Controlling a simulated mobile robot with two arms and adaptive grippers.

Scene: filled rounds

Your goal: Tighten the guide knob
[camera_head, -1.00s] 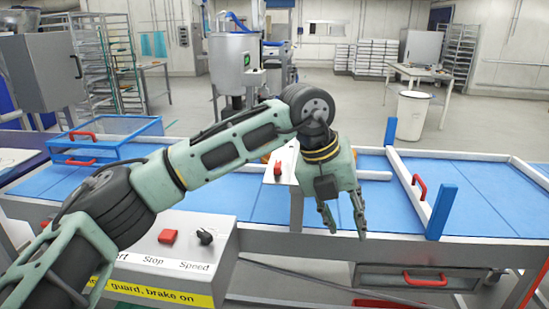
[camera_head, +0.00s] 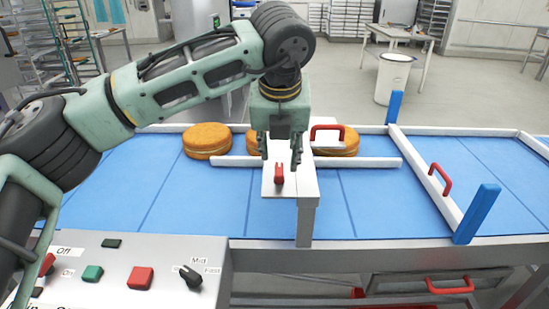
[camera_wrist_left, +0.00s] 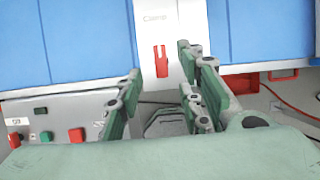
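The guide knob, a small red lever-like knob (camera_head: 279,173), stands on a white bracket plate (camera_head: 307,185) at the conveyor's near edge. In the left wrist view the red knob (camera_wrist_left: 162,62) sits upright in the picture on the white plate, with small blurred lettering above it. My left gripper (camera_head: 280,157) points down, open and empty, just above and behind the knob in the head view. In the left wrist view its fingers (camera_wrist_left: 158,88) are spread apart, with the knob beyond them; I see no contact. My right gripper is not in view.
Several filled rounds (camera_head: 207,139) lie on the blue belt (camera_head: 130,190) behind a white guide rail (camera_head: 370,163). A red handle (camera_head: 327,127) rises beside the gripper. A control box (camera_head: 130,255) with buttons and a black selector (camera_head: 190,275) is at front left.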

